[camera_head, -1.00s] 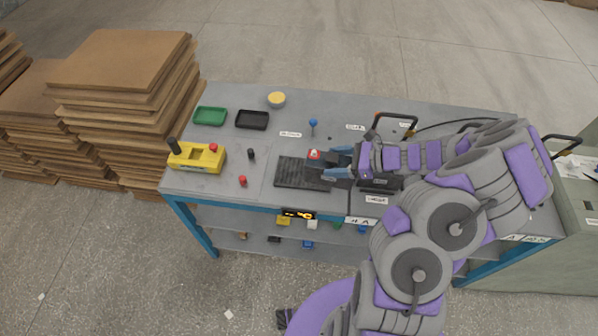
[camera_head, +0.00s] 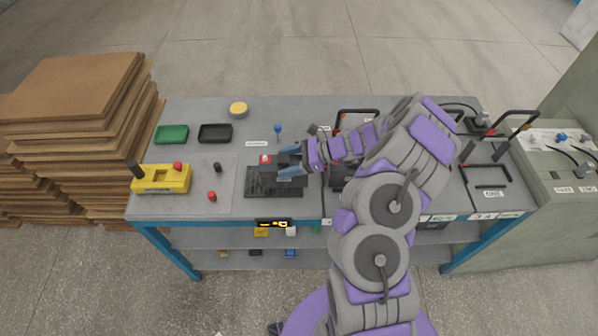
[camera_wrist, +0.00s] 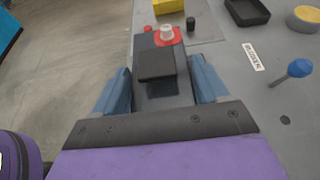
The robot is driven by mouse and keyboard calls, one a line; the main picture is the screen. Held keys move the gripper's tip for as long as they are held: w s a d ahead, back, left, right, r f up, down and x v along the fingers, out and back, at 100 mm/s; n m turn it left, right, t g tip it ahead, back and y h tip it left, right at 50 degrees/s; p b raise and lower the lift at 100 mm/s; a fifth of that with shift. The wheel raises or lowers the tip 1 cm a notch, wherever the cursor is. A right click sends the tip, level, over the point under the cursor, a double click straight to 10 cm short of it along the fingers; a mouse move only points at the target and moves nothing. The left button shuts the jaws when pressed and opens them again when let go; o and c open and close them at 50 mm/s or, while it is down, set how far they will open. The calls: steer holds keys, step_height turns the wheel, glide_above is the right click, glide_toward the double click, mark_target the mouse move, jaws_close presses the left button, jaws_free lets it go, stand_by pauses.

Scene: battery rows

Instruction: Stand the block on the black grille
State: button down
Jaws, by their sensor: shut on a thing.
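The black grille (camera_head: 262,188) lies flat near the front edge of the bench. My gripper (camera_head: 279,161) reaches in from the right above it. Its two blue fingers are closed on the sides of a dark block (camera_wrist: 156,66). In the wrist view the block sits between the fingers (camera_wrist: 160,84). A red ring with a white cap shows at its far end. In the head view the red-topped end of the block (camera_head: 266,159) is over the grille's back part. The block's underside is hidden, so I cannot tell if it touches the grille.
A yellow box (camera_head: 168,179) stands left of the grille, with small black (camera_head: 217,167) and red (camera_head: 212,196) pegs between. Green (camera_head: 171,134) and black (camera_head: 215,133) trays and a yellow round dish (camera_head: 238,109) lie behind. A blue knob (camera_head: 278,129) stands behind my gripper. Cardboard stacks (camera_head: 75,90) are left.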

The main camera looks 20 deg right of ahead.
mark_target(274, 156)
steer(key=w+a, duration=0.2)
steer(key=w, duration=0.1)
steer(key=shift+w+a+f+b, duration=0.15)
steer(key=shift+w+f+b, duration=0.05)
steer(key=shift+b, duration=0.1)
steer(key=shift+w+a, duration=0.3)
steer(key=shift+a, duration=0.25)
steer(key=shift+f, duration=0.45)
steer(key=shift+d+f+b, duration=0.3)
steer(key=shift+f+b, duration=0.05)
steer(key=shift+f, duration=0.3)
steer(key=shift+d+f+b, duration=0.25)
steer(key=shift+f+b, duration=0.05)
steer(key=shift+f, duration=0.3)
steer(key=shift+a, duration=0.25)
jaws_free()
steer(key=shift+a, duration=0.15)
steer(key=shift+d, duration=0.2)
